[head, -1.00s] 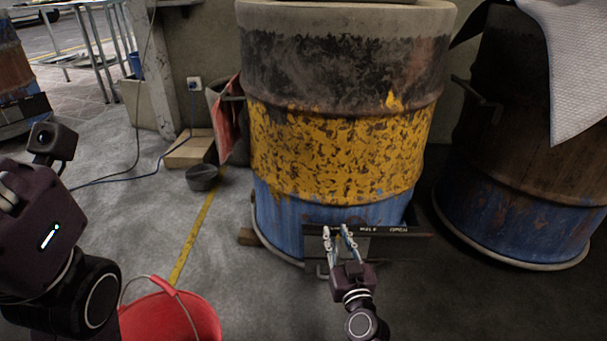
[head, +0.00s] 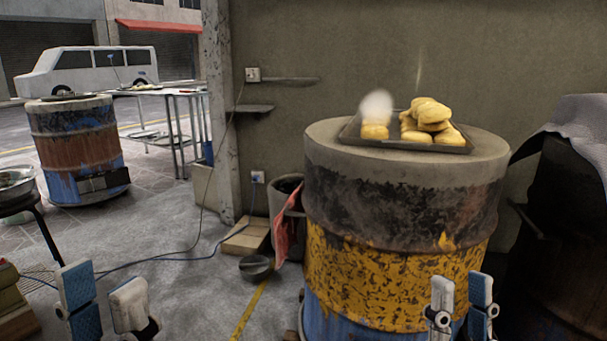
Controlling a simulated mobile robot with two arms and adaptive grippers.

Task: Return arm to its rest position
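My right gripper (head: 461,300) is at the bottom edge of the head view, in front of the barrel oven (head: 375,270). Its two fingers point up, apart, with nothing between them. My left gripper (head: 104,300) is at the lower left, fingers up and spread apart, empty, over the concrete floor. The oven is a drum with a scorched upper part, peeling yellow paint in the middle and blue below. Its base and lower front plate are out of view.
A tray (head: 388,143) of golden buns (head: 430,115) sits on the oven top, with a white puff beside them. A dark barrel (head: 565,210) stands at right. A bowl (head: 256,267) and cardboard box (head: 245,237) lie by the wall. A metal table (head: 165,95) stands back left.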

